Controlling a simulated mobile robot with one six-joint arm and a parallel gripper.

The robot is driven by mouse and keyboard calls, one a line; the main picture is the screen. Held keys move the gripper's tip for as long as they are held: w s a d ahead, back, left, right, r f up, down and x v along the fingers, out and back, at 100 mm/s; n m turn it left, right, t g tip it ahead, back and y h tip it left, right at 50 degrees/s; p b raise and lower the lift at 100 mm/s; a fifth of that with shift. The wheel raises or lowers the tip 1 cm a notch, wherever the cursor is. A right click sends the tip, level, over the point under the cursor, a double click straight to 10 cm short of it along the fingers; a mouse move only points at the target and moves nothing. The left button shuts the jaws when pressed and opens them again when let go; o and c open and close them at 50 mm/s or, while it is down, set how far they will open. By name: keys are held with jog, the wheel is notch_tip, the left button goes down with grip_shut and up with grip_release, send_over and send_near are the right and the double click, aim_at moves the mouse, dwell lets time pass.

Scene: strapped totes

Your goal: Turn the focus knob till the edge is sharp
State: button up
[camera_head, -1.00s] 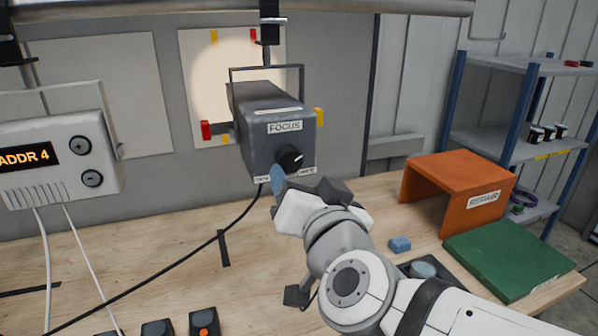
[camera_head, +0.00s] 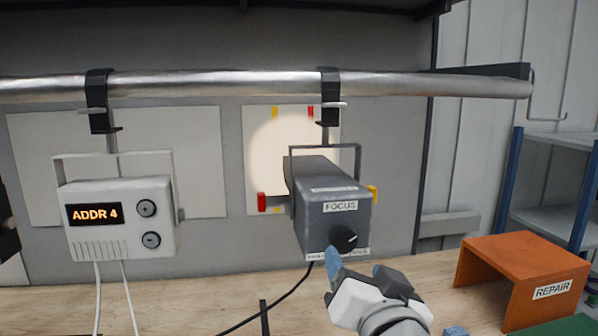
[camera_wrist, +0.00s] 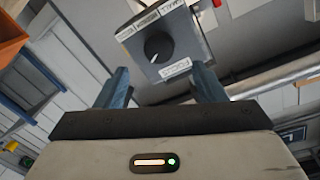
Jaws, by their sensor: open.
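The dark grey lamp (camera_head: 333,207) marked FOCUS hangs from the pipe in the head view. Its black focus knob (camera_head: 343,238) has a white pointer line and sits low on the end face. The knob also shows face-on in the wrist view (camera_wrist: 158,47). My gripper (camera_head: 356,266) is just below and in front of the lamp. In the wrist view its blue fingers (camera_wrist: 162,85) are spread, with the knob beyond the gap and apart from them. The pale light spot (camera_head: 280,150) falls on a white board behind; its edge looks slightly soft, and the lamp hides part of it.
A white box (camera_head: 120,217) reading ADDR 4 hangs at left, with two knobs. The metal pipe (camera_head: 220,86) runs above. An orange REPAIR stand (camera_head: 520,262) is on the bench at right, near a shelf (camera_head: 565,195). Red and yellow tabs (camera_head: 262,202) surround the spot.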

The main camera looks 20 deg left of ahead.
aim_at(345, 244)
jog(key=shift+w+a+f+n+y, duration=0.1)
jog(key=shift+w+a+n+y, duration=0.3)
jog(key=shift+w+n, duration=0.7)
jog(key=shift+w+a+f+n+y, duration=0.15)
jog(key=shift+w+a+n, duration=0.45)
jog(key=shift+w+n, duration=0.4)
jog(key=shift+w+a+f+n+y, duration=0.1)
jog(key=shift+w+a+n+y, duration=0.3)
jog(key=shift+w+n, duration=0.7)
